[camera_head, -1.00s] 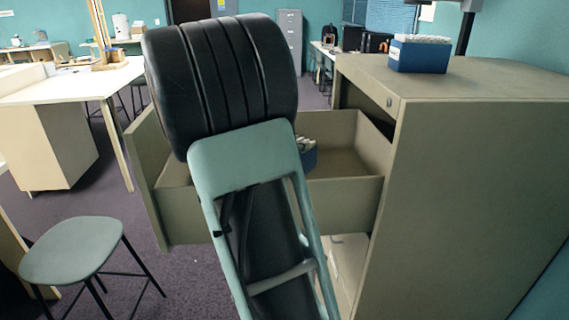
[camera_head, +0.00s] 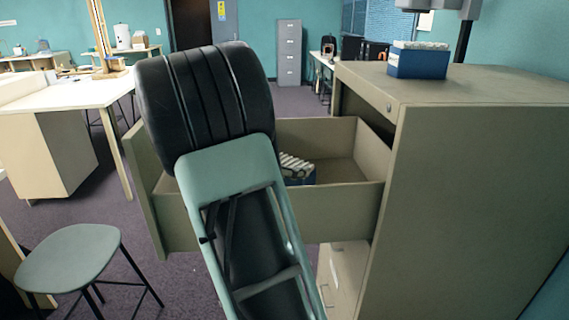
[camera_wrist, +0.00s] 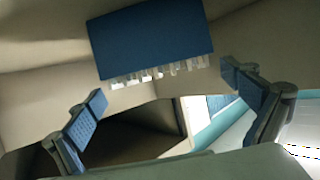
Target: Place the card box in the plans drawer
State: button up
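A blue card box (camera_head: 299,180) with pale cards in its top sits inside the open plans drawer (camera_head: 335,210). My arm hides its left part in the head view. A blue box with a row of pale cards also shows in the wrist view (camera_wrist: 150,42), above the gap between my fingers and apart from both. My gripper (camera_wrist: 164,82) is open, its two blue-padded fingers wide apart with nothing between them. In the head view the fingers are hidden behind my own wrist and forearm. Another blue card box (camera_head: 418,62) stands upright on top of the cabinet.
The cabinet (camera_head: 480,190) fills the right side, and the drawer sticks out left from it. A stool (camera_head: 72,258) stands at lower left, with a white-topped table (camera_head: 60,92) behind. The drawer's right part is bare.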

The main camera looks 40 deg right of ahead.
jog(key=shift+r, duration=0.15)
jog(key=shift+a+r, duration=0.2)
jog(key=shift+a, duration=0.15)
jog(key=v, duration=0.6)
jog(key=shift+s+a+p, duration=0.2)
jog(key=shift+a+p, duration=0.15)
jog(key=shift+p, duration=0.05)
jog(key=shift+r, duration=0.1)
